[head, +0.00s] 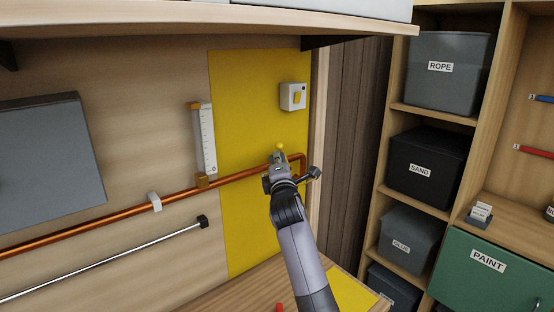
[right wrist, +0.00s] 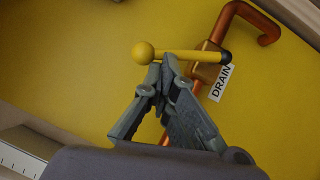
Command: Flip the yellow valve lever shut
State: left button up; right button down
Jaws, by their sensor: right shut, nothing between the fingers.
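The yellow valve lever (right wrist: 185,56) has a round ball at its left end and a dark pivot at its right end in the right wrist view. There it lies across the line of the copper pipe (right wrist: 225,22), beside a white DRAIN label (right wrist: 221,83). In the head view only its yellow ball (head: 281,146) shows, just above my right gripper (head: 278,156). The right gripper is shut and empty. In the right wrist view its fingertips (right wrist: 164,66) are right at the lever's lower edge, near the ball; I cannot tell whether they touch. My left gripper is out of view.
The copper pipe runs along the wall and yellow panel (head: 235,115). A white switch box (head: 293,97) and a gauge strip (head: 203,138) are mounted above it. A shelf (head: 200,17) overhangs the top. Storage bins, including ROPE (head: 450,85), stand on shelves at right.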

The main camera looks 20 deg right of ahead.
jog(key=shift+w+d+r+m+p, duration=0.15)
jog(key=shift+w+d+r+p, duration=0.05)
jog(key=shift+d+r+p, duration=0.25)
jog(key=shift+w+d+r+m+p, duration=0.15)
jog(key=shift+d+r+p, duration=0.2)
jog(key=shift+p, duration=0.2)
jog(key=shift+d, duration=0.15)
jog(key=shift+w, duration=0.1)
